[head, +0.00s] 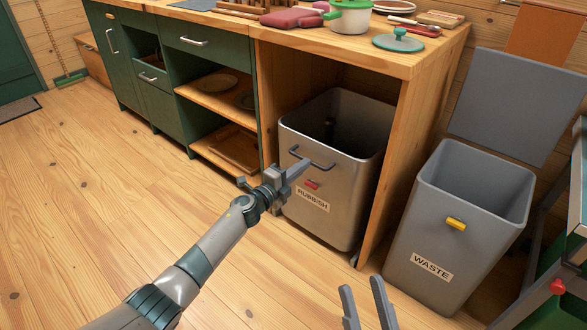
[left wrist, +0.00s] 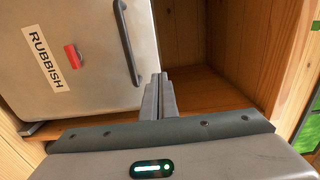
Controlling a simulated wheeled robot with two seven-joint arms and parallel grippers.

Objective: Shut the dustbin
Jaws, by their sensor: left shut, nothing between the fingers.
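A grey metal bin labelled RUBBISH (head: 350,215) stands in the open bay under the counter, its top open. It has a dark bar handle (head: 312,158) and a red tab (head: 311,184). A grey bin labelled WASTE (head: 455,235) stands to the right with a yellow tab (head: 456,223); its flat lid (head: 520,105) is raised upright behind it. My left gripper (head: 306,165) is shut and empty, close to the RUBBISH bin's handle. In the left wrist view its closed fingers (left wrist: 160,88) show just beside the handle (left wrist: 128,42); contact is unclear. My right gripper (head: 361,283) is open and empty near the bottom edge.
Shelves with plates are left of the bay. The wooden floor (head: 110,190) at left is clear. A green-framed thing stands at far right.

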